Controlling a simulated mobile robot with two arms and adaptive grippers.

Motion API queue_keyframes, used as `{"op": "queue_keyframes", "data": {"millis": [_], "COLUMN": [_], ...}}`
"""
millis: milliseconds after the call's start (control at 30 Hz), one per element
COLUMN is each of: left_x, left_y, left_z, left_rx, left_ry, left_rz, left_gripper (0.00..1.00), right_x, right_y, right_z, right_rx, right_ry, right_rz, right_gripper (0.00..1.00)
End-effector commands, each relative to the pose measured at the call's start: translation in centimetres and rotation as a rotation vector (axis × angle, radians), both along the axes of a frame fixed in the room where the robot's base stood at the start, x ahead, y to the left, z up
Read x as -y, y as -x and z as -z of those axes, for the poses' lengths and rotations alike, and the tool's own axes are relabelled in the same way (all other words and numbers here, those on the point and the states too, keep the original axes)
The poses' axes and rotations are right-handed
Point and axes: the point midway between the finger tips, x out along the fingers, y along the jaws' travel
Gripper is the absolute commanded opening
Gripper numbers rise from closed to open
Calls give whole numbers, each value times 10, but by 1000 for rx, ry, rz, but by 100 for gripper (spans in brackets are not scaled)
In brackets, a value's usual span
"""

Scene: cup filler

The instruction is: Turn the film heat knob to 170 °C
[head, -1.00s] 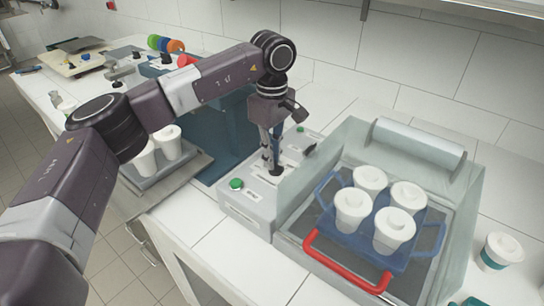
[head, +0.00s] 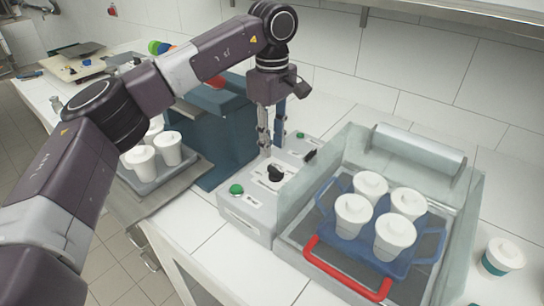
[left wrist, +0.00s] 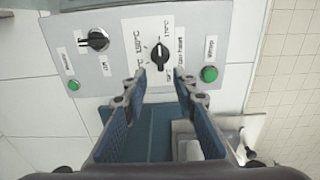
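The film heat knob (head: 275,173) is black and sits on the grey control panel (head: 250,206). In the left wrist view the knob (left wrist: 160,55) has temperature labels around it, 150 °C on its left and 170 °C at its upper right. Its grip bar stands roughly upright in that view. I cannot tell for sure which label it marks. My left gripper (head: 270,148) is above the knob, apart from it, with its fingers pointing down. In the left wrist view the gripper (left wrist: 160,77) is open and empty, its fingertips just below the knob. My right gripper is not in view.
A second black knob (left wrist: 98,40) and green buttons (left wrist: 209,74) (left wrist: 73,85) share the panel. Right of it, a clear-walled bay holds a blue carrier (head: 428,240) of lidded white cups behind a red handle (head: 345,270). A blue machine (head: 222,130) stands left.

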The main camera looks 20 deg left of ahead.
Motion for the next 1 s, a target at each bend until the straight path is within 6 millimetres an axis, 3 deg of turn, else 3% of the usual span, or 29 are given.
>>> {"op": "queue_keyframes", "data": {"millis": [100,300,833,1000], "left_x": [0,0,0,0], "left_y": [-1,0,0,0], "left_z": [-26,-50,-56,-79], "left_rx": [3,2,1,2], "left_ry": [1,1,0,1], "left_rz": [-1,0,0,1], "left_gripper": [26,26,26,26], "right_x": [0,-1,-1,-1], "right_y": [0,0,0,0], "right_z": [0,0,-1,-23], "right_rx": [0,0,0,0], "right_ry": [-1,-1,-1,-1], "right_rz": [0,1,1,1], "right_gripper": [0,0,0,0]}}
